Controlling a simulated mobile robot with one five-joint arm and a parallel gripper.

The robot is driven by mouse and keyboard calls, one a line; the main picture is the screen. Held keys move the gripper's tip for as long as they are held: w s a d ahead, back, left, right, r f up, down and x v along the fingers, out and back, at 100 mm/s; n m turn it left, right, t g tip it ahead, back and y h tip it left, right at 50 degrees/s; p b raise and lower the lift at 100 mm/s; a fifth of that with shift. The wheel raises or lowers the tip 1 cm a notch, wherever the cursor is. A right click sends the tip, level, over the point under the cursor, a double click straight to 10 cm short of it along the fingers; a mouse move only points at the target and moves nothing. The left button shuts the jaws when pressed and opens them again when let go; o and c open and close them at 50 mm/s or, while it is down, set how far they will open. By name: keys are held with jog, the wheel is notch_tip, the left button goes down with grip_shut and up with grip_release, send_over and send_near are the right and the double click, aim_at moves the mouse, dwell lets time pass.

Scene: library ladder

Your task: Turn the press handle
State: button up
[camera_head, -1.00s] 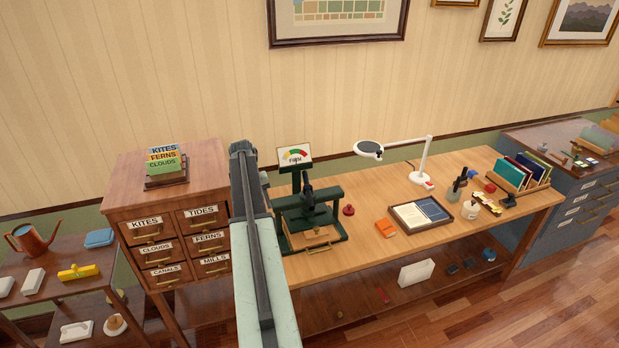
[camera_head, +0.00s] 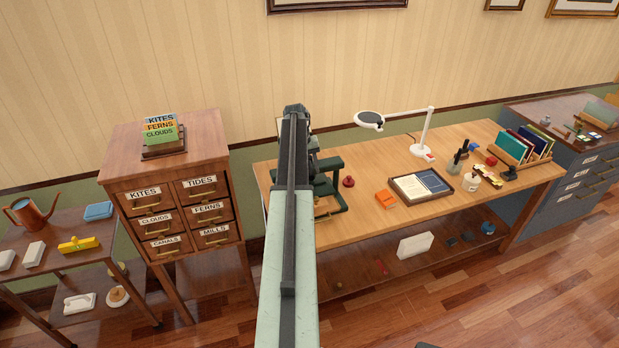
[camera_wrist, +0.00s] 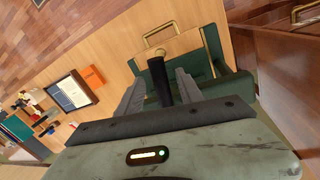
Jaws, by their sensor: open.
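The dark green press (camera_head: 328,182) stands at the left end of the wooden workbench. My arm hides most of it in the head view. In the wrist view the press (camera_wrist: 212,62) lies beyond my fingers, with a wooden board and a brass pull (camera_wrist: 160,32) on it. A black handle with a brass-coloured end (camera_wrist: 157,68) stands between the two grey fingers of my gripper (camera_wrist: 159,80). The fingers are open, one on each side of the handle. I cannot tell whether either touches it.
A labelled drawer cabinet (camera_head: 170,200) stands to the left, with a gap before the bench.

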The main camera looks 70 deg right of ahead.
jog(key=shift+f, duration=0.35)
grip_shut()
dwell(1.1)
